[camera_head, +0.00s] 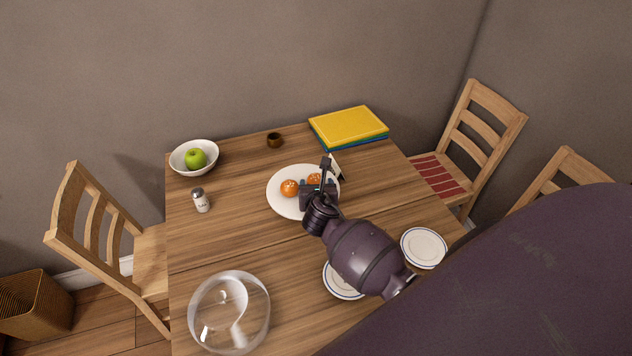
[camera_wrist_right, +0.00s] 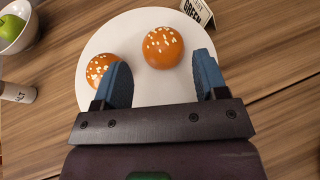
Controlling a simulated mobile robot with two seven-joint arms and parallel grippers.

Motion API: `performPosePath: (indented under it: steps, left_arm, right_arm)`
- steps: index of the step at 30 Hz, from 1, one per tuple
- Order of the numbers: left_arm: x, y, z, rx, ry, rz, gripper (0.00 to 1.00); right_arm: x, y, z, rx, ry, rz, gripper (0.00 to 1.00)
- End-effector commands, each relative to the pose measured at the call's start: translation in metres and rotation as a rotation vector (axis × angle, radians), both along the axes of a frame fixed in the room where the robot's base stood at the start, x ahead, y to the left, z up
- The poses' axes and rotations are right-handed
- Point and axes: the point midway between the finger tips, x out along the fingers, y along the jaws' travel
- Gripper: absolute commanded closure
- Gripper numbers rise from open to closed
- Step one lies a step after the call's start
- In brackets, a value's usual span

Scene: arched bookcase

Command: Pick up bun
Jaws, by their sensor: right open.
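Two round orange-brown buns with pale flecks on top lie on a white plate (camera_head: 279,205) on the wooden table. The left bun (camera_head: 289,188) shows whole in the head view; the right bun (camera_head: 314,179) is partly hidden by my right gripper (camera_head: 318,184). In the right wrist view the right bun (camera_wrist_right: 163,47) lies ahead of the two blue fingers, and the left bun (camera_wrist_right: 103,70) is partly behind the left finger. The right gripper (camera_wrist_right: 160,82) is open and empty over the plate (camera_wrist_right: 130,30). My left gripper is not in view.
A white bowl with a green apple (camera_head: 195,158), a salt shaker (camera_head: 201,201), a small brown cup (camera_head: 274,140) and yellow and blue books (camera_head: 349,127) stand around the plate. A small card (camera_wrist_right: 197,11) stands beside it. A glass dome (camera_head: 229,312) and small plates (camera_head: 424,248) are nearer.

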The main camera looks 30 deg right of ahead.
Motion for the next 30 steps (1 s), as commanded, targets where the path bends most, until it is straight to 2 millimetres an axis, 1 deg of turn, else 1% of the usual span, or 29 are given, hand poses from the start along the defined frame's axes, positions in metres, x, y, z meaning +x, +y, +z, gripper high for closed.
performPosePath:
  steps: [5,10,15,24,29,30]
  left_arm:
    - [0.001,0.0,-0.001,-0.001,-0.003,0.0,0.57]
    - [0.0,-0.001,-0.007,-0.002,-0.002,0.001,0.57]
    - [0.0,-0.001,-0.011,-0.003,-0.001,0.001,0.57]
    - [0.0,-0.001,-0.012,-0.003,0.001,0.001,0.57]
    - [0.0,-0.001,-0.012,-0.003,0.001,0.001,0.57]
    - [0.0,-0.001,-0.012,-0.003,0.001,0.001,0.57]
  right_arm:
    - [0.008,-0.006,-0.007,0.001,0.001,-0.002,0.34]
    - [0.025,-0.016,-0.02,0.001,0.001,-0.001,0.34]
    - [0.038,-0.024,-0.026,0.001,0.0,0.0,0.34]
    - [0.04,-0.025,-0.026,0.001,0.0,0.0,0.34]
    - [0.04,-0.025,-0.026,0.001,0.0,0.0,0.58]
    - [0.04,-0.025,-0.026,0.001,0.0,0.0,0.65]
